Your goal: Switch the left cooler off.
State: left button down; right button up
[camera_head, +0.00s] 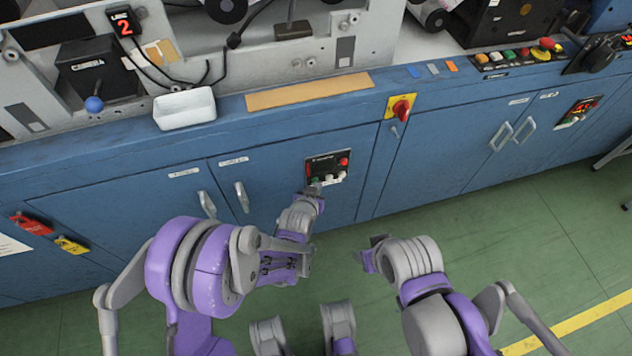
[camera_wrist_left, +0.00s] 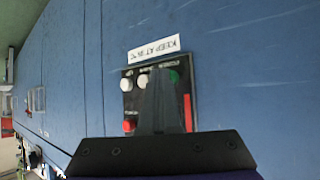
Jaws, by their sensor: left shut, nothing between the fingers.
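The left cooler's control panel (camera_head: 328,167) is a small black plate on the blue cabinet front, with a red display, a red knob or button and pale buttons. In the left wrist view the panel (camera_wrist_left: 124,104) shows two white buttons, a green one and a red one (camera_wrist_left: 129,125), with a lit red strip at right. My left gripper (camera_head: 314,189) is shut and empty at the panel's lower edge. Its fingers (camera_wrist_left: 160,98) cover the panel's middle; contact cannot be told. My right gripper (camera_head: 373,256) hangs lower right of the panel, away from the cabinet; its jaw opening is unclear.
A similar panel (camera_head: 578,112) is on the far right cabinet door. A white tray (camera_head: 184,108) sits on the ledge. The green floor is clear.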

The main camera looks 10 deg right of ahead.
pick_arm(q)
jog(key=shift+s, duration=0.8)
jog(key=shift+s, duration=0.15)
jog(key=shift+s+d, duration=0.1)
jog(key=shift+s, duration=2.25)
